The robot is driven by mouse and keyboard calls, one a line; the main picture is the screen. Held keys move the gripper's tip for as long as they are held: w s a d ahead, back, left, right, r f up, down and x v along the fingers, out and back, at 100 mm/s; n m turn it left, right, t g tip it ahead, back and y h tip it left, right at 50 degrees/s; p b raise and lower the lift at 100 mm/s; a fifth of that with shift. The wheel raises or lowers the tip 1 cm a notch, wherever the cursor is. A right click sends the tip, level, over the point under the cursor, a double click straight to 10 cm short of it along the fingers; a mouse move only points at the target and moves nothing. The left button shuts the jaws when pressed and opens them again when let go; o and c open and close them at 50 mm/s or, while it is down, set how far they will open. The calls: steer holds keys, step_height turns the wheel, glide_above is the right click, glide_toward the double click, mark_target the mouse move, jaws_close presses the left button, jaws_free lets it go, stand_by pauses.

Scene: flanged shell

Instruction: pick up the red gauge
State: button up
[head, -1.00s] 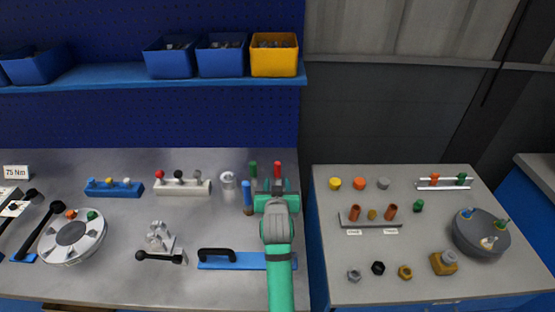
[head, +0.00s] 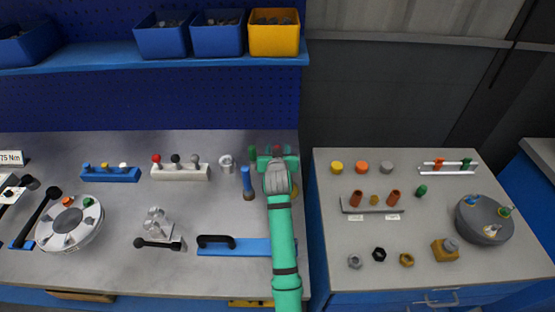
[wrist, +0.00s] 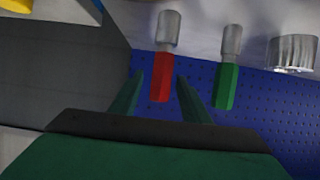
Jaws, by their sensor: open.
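The red gauge (wrist: 161,77) is a red hexagonal handle with a grey metal end. In the wrist view it stands between the two green fingers of my gripper (wrist: 158,84), with a gap on each side. My gripper is open and holds nothing. In the head view only a small red part of the gauge (head: 277,149) shows behind my gripper (head: 278,158) at the back right of the left bench. A green gauge (wrist: 227,75) of similar shape stands to the right in the wrist view, outside the fingers; in the head view it is left of my gripper.
A blue-handled tool (head: 246,180) stands close left of my gripper. A metal cylinder (wrist: 293,52) is beyond the green gauge in the wrist view. A blue plate with a black handle (head: 237,246) lies nearer on the bench. The blue pegboard wall (head: 200,103) is close behind.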

steer(key=shift+x, duration=1.45)
jaws_close()
steer(key=shift+r, duration=0.1)
